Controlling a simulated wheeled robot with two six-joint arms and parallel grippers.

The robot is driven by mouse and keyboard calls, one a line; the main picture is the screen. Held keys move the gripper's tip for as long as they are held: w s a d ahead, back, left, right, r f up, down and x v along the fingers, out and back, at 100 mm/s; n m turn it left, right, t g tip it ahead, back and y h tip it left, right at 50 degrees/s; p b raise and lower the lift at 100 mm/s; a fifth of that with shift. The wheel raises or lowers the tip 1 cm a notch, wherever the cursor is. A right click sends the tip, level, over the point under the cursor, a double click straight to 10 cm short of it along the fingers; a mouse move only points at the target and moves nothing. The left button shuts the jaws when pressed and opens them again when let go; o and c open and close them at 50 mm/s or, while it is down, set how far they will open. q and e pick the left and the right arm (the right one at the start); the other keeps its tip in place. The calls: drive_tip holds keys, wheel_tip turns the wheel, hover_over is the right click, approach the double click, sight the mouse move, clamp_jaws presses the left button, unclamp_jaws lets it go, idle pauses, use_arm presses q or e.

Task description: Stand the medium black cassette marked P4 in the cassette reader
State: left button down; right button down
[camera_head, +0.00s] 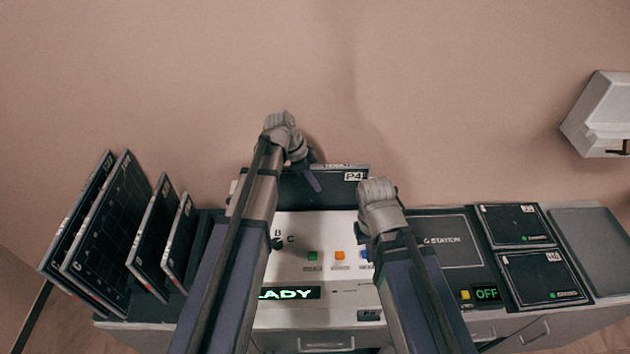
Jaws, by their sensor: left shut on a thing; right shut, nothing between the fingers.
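The black cassette marked P4 (338,190) stands upright at the back of the white cassette reader (325,235), its label near its top right corner. Whether it sits in the reader's slot is hidden by my arms. My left gripper (312,172) is shut on the cassette at its top left edge. My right gripper (376,190) is shut and empty, just right of the cassette in the picture. The reader's front shows small coloured buttons and a lit display (290,293), partly covered by my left arm.
Several dark cassettes stand tilted in a rack (118,300) on the left. A dark charging station (447,240) with flat panels (545,278) lies to the right, its display reading OFF. A white box (603,110) hangs on the right wall. The wall behind is bare.

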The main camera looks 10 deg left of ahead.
use_arm(q)
drive_tip(key=shift+f+b, duration=0.55)
drive_tip(key=shift+f, duration=0.05)
use_arm(e)
drive_tip(key=shift+f, duration=0.65)
use_arm(q)
drive_tip(key=c, duration=0.7)
unclamp_jaws()
drive_tip(key=shift+c, duration=0.2)
drive_tip(key=shift+r, duration=0.1)
use_arm(e)
drive_tip(key=shift+r, duration=0.15)
use_arm(q)
drive_tip(key=p+v, duration=0.7)
drive_tip(key=shift+a+r, duration=0.1)
drive_tip(key=shift+r, duration=0.2)
use_arm(e)
wheel_tip(320, 180, up, 7)
use_arm(q)
wheel_tip(320, 180, up, 6)
drive_tip(key=p, duration=0.6)
drive_tip(key=shift+r, duration=0.1)
use_arm(e)
wheel_tip(320, 180, up, 6)
